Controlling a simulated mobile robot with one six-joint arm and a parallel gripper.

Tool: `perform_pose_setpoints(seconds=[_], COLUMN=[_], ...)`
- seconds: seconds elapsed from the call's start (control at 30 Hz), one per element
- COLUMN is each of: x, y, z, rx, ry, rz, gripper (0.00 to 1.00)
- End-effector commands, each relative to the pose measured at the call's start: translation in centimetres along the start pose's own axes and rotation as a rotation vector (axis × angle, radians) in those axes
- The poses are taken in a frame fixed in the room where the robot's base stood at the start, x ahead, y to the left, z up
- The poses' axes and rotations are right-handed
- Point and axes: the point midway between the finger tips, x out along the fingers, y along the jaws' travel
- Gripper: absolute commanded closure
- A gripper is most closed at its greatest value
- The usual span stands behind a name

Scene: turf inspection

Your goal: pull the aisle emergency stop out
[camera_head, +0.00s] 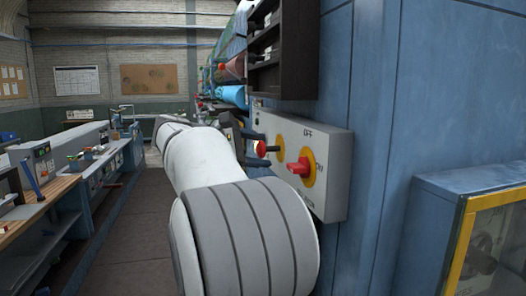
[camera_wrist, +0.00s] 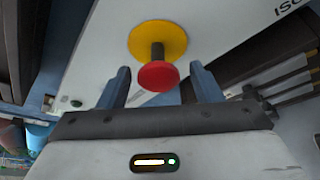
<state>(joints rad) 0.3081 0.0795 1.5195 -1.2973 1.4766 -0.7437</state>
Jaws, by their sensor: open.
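The emergency stop is a red mushroom button (camera_head: 261,148) on a dark stem, in front of a yellow disc (camera_head: 279,149) on a pale grey control box (camera_head: 335,160). In the wrist view the red button (camera_wrist: 158,77) sits between my two fingers, with the yellow disc (camera_wrist: 157,36) behind it. My gripper (camera_wrist: 160,70) is open, with a visible gap between the button and each finger. In the head view my gripper (camera_head: 265,150) reaches the box from the left, one finger above the button and one below. Part of the button is hidden there.
A red rotary switch (camera_head: 299,167) on a yellow disc, marked OFF and ON, sits to the right on the same box. A dark rack (camera_head: 283,45) hangs above. A blue cabinet with a yellow-framed window (camera_head: 490,245) stands at right.

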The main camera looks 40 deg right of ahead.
Motion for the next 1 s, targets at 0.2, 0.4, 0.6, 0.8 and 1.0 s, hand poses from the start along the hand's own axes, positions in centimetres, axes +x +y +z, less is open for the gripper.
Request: perform_pose_setpoints(seconds=[0.2,0.4,0.6,0.8,1.0], x=[-3.8,-6.3,-6.9,-6.9,-6.9], y=[-0.2,-0.2,-0.2,-0.2,-0.2], z=[-0.1,0.0,0.1,0.1,0.1], rx=[0.0,-0.001,-0.002,-0.002,-0.001], ry=[0.004,0.003,0.0,0.0,0.0], rz=[0.003,0.0,-0.002,-0.002,-0.002], gripper=[0.41,0.41,0.41,0.41,0.41])
